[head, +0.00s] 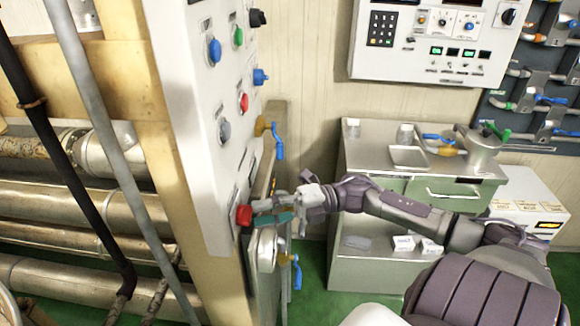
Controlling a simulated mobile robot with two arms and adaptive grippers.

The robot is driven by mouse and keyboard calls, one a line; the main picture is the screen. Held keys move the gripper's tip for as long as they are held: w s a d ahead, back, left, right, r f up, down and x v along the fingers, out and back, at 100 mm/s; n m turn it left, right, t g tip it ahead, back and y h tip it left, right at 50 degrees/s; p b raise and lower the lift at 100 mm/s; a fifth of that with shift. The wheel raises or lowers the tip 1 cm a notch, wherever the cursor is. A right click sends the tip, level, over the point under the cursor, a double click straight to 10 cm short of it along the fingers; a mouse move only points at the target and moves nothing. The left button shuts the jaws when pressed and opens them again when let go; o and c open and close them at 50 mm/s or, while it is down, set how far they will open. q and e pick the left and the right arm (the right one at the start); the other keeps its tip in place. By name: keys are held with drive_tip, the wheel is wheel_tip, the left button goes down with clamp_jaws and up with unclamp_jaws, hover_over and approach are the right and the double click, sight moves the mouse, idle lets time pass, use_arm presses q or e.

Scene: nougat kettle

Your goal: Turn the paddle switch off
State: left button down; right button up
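A pale control panel (203,130) stands upright at the left, seen at a steep angle. It carries blue, green, black, grey and red knobs and buttons. A red control (243,216) sits low on the panel near its right edge. I cannot tell for certain which control is the paddle switch. My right gripper (258,213) reaches in from the right, its fingertips close to the red control. Its two fingers show apart with nothing seen between them. I cannot tell whether they touch the red control. My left gripper is not in view.
Valves with blue handles (278,142) stick out beside the panel. A steel cabinet (375,160) with a tray and metal parts stands to the right under a wall control box (425,60). Large pipes (60,205) run at the left. Green floor shows between panel and cabinet.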

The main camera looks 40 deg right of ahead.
drive_tip(key=v, duration=0.9)
drive_tip(key=shift+d, duration=0.2)
drive_tip(key=w+d+f+m+t+h, duration=0.1)
drive_tip(key=d+f+m+t+h, duration=0.35)
drive_tip(key=f+m, duration=0.4)
drive_tip(key=w+d+f+m+t+h, duration=0.1)
drive_tip(key=d+f+m+t+h, duration=0.35)
drive_tip(key=f, duration=0.65)
drive_tip(key=s+f+m+g+h, duration=0.2)
drive_tip(key=s+f+m+h, duration=0.15)
drive_tip(key=f, duration=0.55)
drive_tip(key=s+f+m+g+h, duration=0.25)
drive_tip(key=f+m, duration=0.25)
drive_tip(key=f, duration=0.4)
drive_tip(key=s+a+f+m+g+h, duration=0.1)
drive_tip(key=s+a+f+m+g, duration=0.2)
drive_tip(key=s+a+f, duration=0.35)
drive_tip(key=s+a+f+m+g+h, duration=0.1)
drive_tip(key=s+a+f+m+g, duration=0.2)
drive_tip(key=s+f, duration=0.65)
drive_tip(key=s+a+f+g, duration=0.2)
drive_tip(key=s+a+f, duration=0.2)
drive_tip(key=s+a, duration=0.2)
drive_tip(key=s+a+f+g+y, duration=0.1)
drive_tip(key=s+a+f+g, duration=0.2)
drive_tip(key=a, duration=0.6)
drive_tip(key=s+f+m, duration=0.1)
drive_tip(key=s, duration=0.1)
drive_tip(key=shift+s+g, duration=0.35)
drive_tip(key=shift+s, duration=0.05)
